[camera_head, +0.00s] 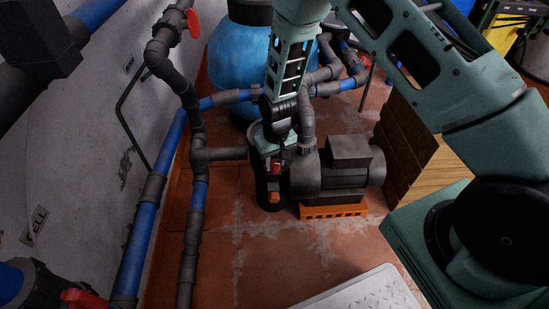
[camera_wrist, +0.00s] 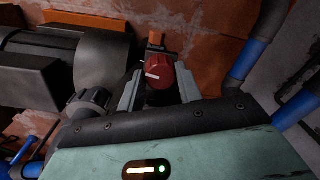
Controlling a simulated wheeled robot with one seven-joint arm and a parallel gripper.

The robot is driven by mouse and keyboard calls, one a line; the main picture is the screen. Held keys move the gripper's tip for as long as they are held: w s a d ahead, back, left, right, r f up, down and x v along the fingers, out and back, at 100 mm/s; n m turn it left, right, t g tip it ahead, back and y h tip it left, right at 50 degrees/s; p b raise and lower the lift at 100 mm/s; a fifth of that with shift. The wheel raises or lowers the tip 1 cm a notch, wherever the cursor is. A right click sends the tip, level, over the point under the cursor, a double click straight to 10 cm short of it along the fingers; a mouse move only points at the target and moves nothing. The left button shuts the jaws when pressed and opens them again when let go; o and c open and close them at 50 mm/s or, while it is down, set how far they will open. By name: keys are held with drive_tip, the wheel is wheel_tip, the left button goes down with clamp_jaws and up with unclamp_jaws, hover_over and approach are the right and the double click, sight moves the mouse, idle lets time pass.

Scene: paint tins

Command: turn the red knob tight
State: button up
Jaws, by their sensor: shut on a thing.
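The red knob (camera_wrist: 159,75) shows in the wrist view with a white pointer line on its face, pointing left. My gripper (camera_wrist: 159,88) has one finger on each side of the knob and is shut on it. In the head view my gripper (camera_head: 276,160) points down at the front of the dark pump (camera_head: 346,180). The knob (camera_head: 275,167) is small and partly hidden there, at the pump's left end.
An orange block (camera_head: 333,210) lies under the pump. Grey and blue pipes (camera_head: 145,225) run along the left wall. A blue tank (camera_head: 237,65) stands behind, and wooden boards (camera_head: 420,150) stand at right. A red valve handle (camera_head: 193,23) is at upper left. Tiled floor is open in front.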

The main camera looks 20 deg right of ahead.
sight(276, 163)
idle(0.5)
drive_tip(key=o, duration=1)
drive_tip(key=shift+r, duration=0.1)
drive_tip(key=r+p, duration=0.1)
drive_tip(key=r, duration=0.4)
drive_tip(key=r+p, duration=0.2)
drive_tip(key=r, duration=0.4)
drive_tip(key=r+p, duration=0.1)
drive_tip(key=r, duration=0.5)
drive_tip(key=shift+d+r+p, duration=0.1)
drive_tip(key=shift+d+p, duration=0.25)
drive_tip(key=shift+p, duration=0.05)
